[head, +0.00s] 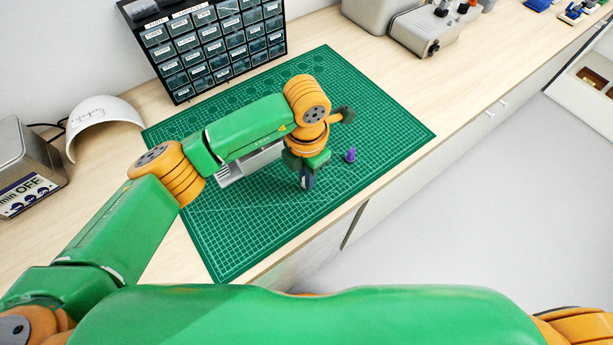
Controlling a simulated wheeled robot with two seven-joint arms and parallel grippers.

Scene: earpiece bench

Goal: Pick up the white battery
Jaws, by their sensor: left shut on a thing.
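My left gripper (306,182) points down over the green cutting mat (250,230), near the middle of the mat. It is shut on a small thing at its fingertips. That thing is mostly hidden by the fingers and too small to make out. I cannot make out the white battery anywhere in the head view. My right gripper is not in view.
A small purple piece (350,155) stands on the mat, right of my left gripper. A light grey slotted holder (252,164) is partly hidden under my left forearm. A drawer cabinet (210,45) stands behind; a white curved shell (105,125) is left. The mat's front is clear.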

